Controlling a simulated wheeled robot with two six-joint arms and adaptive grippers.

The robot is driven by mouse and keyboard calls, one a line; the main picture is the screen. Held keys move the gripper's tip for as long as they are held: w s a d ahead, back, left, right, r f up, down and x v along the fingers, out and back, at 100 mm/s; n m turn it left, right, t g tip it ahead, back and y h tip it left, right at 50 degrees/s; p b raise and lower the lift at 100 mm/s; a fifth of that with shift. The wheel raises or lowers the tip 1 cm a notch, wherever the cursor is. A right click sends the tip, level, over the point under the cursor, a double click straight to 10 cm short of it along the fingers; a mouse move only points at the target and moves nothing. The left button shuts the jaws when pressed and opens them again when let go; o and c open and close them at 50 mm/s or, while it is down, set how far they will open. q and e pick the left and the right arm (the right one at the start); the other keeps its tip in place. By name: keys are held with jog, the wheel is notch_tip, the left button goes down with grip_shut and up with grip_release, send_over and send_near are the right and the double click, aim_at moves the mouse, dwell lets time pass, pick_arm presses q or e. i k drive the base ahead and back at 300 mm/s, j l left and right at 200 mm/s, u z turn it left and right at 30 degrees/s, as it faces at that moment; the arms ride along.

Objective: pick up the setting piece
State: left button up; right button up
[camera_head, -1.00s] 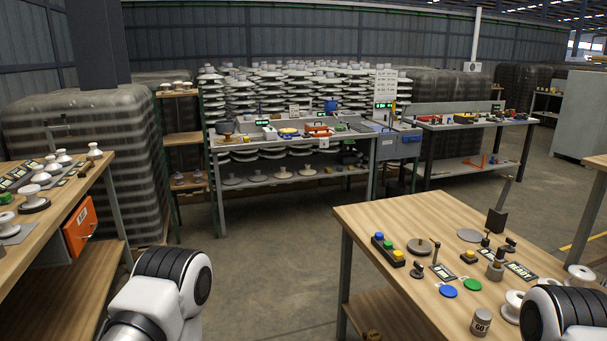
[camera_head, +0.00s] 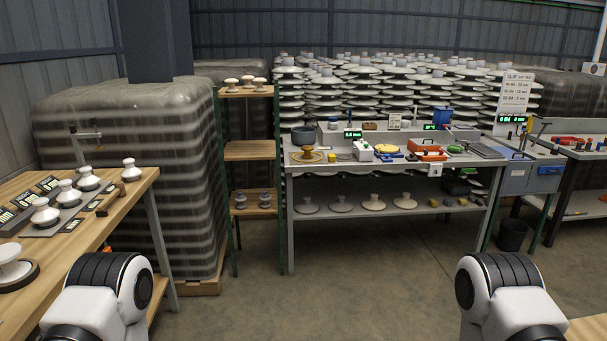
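I cannot tell for certain which object is the setting piece. A grey workbench (camera_head: 390,168) stands ahead with small items on top: a dark pot (camera_head: 304,135), a brown-and-yellow piece (camera_head: 307,154), a white box (camera_head: 362,150), a yellow round item (camera_head: 387,149) and an orange-red box (camera_head: 428,147). Several pale insulator discs (camera_head: 374,203) sit on its lower shelf. Only my two white-and-black arm links show at the bottom left and bottom right; neither gripper is in view.
A wooden table (camera_head: 120,205) with several white insulators (camera_head: 131,169) is at left. A narrow wooden rack (camera_head: 254,150) stands beside a wrapped pallet (camera_head: 130,140). A black bin (camera_head: 512,235) is at right. A wooden table corner (camera_head: 590,328) shows at bottom right. The middle floor is clear.

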aim_at(307, 149)
jog(key=i+z, duration=0.1)
jog(key=i, duration=0.55)
jog(key=i+j, duration=0.1)
jog(key=i, duration=0.6)
jog(key=i+z, duration=0.15)
jog(key=i, duration=0.5)
jog(key=i+j, duration=0.2)
jog(key=i, duration=0.45)
jog(key=l+z, duration=0.05)
